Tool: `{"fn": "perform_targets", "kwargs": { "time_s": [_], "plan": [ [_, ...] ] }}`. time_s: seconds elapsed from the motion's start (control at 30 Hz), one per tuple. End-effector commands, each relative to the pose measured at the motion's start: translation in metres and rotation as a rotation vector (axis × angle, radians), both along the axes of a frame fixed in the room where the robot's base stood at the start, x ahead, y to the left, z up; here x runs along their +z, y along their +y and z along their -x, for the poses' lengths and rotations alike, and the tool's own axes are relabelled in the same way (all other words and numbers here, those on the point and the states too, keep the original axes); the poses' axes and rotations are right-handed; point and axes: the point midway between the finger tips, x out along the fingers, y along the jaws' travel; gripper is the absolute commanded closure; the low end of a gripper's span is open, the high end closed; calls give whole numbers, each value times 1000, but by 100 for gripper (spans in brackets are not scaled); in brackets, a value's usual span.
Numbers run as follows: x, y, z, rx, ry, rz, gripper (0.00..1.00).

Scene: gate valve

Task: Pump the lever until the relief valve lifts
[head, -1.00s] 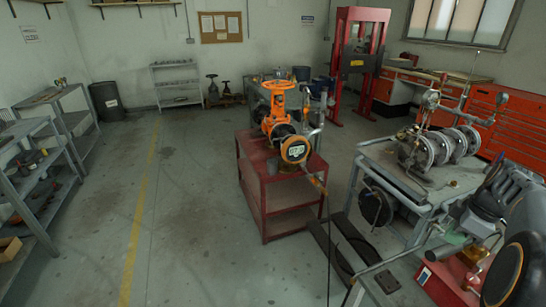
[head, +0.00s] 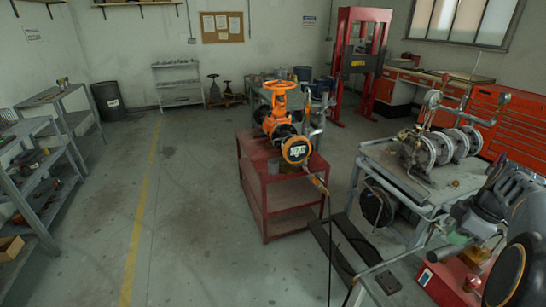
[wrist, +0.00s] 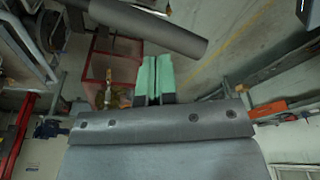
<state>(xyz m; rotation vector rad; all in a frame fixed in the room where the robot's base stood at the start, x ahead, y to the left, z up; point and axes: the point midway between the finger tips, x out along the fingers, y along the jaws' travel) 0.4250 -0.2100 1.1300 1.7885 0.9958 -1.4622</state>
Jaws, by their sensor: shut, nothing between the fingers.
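My gripper (head: 457,240) is at the lower right in the head view, with its green fingers shut and empty. The fingers also show in the wrist view (wrist: 158,76). The relief valve is not clearly identifiable.
A red cart (head: 280,205) carries the valve. A dark hose (head: 329,230) hangs from the gauge side to the floor. A grey bench (head: 375,155) with flanged pipework stands close behind my gripper. The floor on the left is open around a yellow line (head: 145,200).

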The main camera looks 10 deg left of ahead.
Motion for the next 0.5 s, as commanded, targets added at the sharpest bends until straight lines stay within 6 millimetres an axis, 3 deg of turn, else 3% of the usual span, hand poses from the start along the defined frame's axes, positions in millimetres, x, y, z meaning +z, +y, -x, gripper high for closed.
{"fn": "perform_targets", "kwargs": {
  "time_s": [0.5],
  "plan": [
    [-3,0,0,0,0,0,100]
  ]
}}
